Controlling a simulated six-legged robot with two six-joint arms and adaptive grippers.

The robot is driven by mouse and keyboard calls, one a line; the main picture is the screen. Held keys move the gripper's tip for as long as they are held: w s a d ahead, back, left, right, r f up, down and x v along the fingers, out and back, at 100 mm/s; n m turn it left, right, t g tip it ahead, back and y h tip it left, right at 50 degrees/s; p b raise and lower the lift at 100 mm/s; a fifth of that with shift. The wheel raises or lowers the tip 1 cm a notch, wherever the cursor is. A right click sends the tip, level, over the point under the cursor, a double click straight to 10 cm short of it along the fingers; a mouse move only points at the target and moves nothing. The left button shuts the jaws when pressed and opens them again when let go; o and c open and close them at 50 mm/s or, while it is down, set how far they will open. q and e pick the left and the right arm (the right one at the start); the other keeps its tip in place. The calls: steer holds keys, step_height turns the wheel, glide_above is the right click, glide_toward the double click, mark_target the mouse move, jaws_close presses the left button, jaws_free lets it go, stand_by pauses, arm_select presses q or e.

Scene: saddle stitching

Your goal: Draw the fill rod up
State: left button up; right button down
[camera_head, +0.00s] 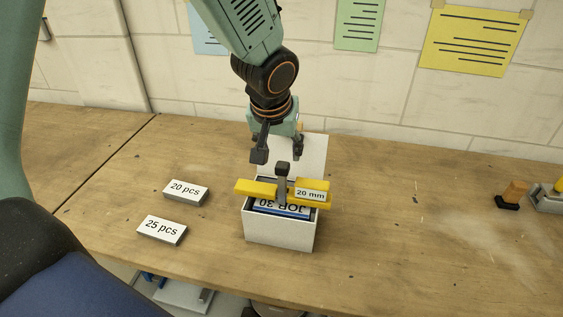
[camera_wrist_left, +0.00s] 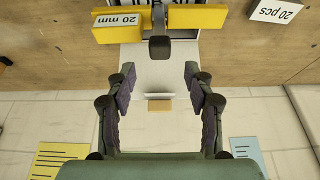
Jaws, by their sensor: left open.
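A white box (camera_head: 280,233) stands on the bench, with a "JOB 30" label (camera_head: 280,207) inside its top. A yellow bar marked "20 mm" (camera_head: 256,189) lies across the box. A dark upright rod with a square knob (camera_head: 282,170), seemingly the fill rod, rises at the middle of the bar. The knob also shows in the left wrist view (camera_wrist_left: 160,48). My left gripper (camera_head: 279,153) is open and empty, behind and above the knob. In the left wrist view its fingers (camera_wrist_left: 160,80) are spread apart, with the knob beyond their tips, not between them.
Blocks marked "20 pcs" (camera_head: 186,190) and "25 pcs" (camera_head: 162,230) lie left of the box. A white panel (camera_head: 308,150) stands behind the box. The bench between is clear. The wall is behind.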

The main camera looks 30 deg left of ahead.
mark_target(284, 164)
arm_select(q)
steer(key=b+x, duration=0.1)
steer(key=x, duration=0.4)
steer(key=shift+w+a+f, duration=0.1)
steer(key=shift+w+f, duration=0.05)
steer(key=shift+f, duration=0.1)
steer(key=shift+a+f, duration=0.2)
steer(key=shift+f, duration=0.05)
steer(key=shift+d, duration=0.4)
steer(key=shift+c, duration=0.2)
steer(key=shift+w, duration=0.15)
steer(key=shift+c, duration=0.7)
steer(key=shift+a, duration=0.3)
steer(key=c, duration=0.5)
steer(key=shift+d, duration=0.1)
steer(key=shift+c, duration=1.2)
steer(key=shift+d, duration=0.15)
jaws_close()
